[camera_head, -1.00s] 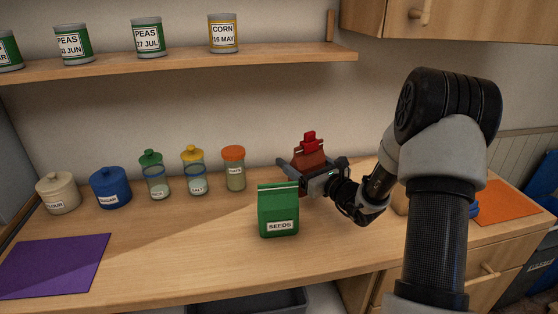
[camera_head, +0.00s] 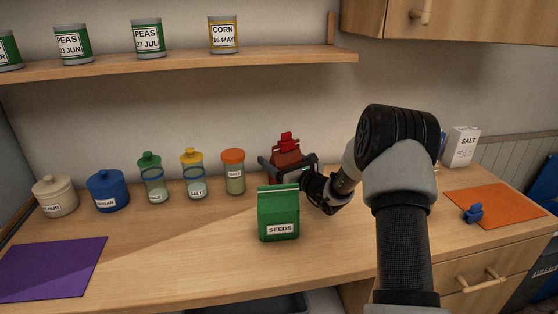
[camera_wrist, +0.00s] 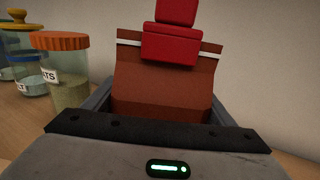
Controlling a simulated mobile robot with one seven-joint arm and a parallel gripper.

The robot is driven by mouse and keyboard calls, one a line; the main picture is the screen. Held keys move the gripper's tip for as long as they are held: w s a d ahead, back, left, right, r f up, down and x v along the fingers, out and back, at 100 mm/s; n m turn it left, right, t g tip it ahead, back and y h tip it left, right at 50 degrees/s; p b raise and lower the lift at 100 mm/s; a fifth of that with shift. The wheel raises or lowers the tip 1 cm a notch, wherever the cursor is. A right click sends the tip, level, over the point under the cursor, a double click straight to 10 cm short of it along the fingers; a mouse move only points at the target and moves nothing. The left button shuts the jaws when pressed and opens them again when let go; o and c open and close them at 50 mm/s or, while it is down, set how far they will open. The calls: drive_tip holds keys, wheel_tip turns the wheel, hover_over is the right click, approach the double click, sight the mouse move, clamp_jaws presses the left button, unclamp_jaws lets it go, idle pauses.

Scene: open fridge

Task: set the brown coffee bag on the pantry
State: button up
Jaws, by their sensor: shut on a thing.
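The brown coffee bag (camera_head: 286,150) has a red clip (camera_head: 287,136) on its folded top. It is upright at the back of the counter, behind the green seeds bag and right of the orange-lidded jar. My gripper (camera_head: 288,168) is shut on it, with a finger on either side. The bag (camera_wrist: 160,85) fills the middle of the wrist view between the fingers. Its lower part is hidden, so I cannot tell whether it touches the counter. A wooden wall shelf (camera_head: 180,65) with labelled cans runs above; no label names the pantry.
The green seeds bag (camera_head: 278,212) stands just in front of my gripper. The orange-lidded jar (camera_head: 233,172) is close left, with more jars beyond. A purple mat (camera_head: 50,268) lies at left. An orange mat (camera_head: 500,204), a blue clip (camera_head: 473,213) and a salt box (camera_head: 461,147) are at right.

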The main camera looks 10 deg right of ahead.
drive_tip(key=shift+r, duration=0.1)
drive_tip(key=o, duration=1.1)
drive_tip(key=shift+f, duration=0.25)
drive_tip(key=shift+o, duration=0.2)
drive_tip(key=shift+r, duration=0.1)
drive_tip(key=shift+s+d+r, duration=0.1)
drive_tip(key=shift+r, duration=0.1)
drive_tip(key=p+v, duration=0.1)
drive_tip(key=v, duration=1.1)
drive_tip(key=shift+f, duration=0.15)
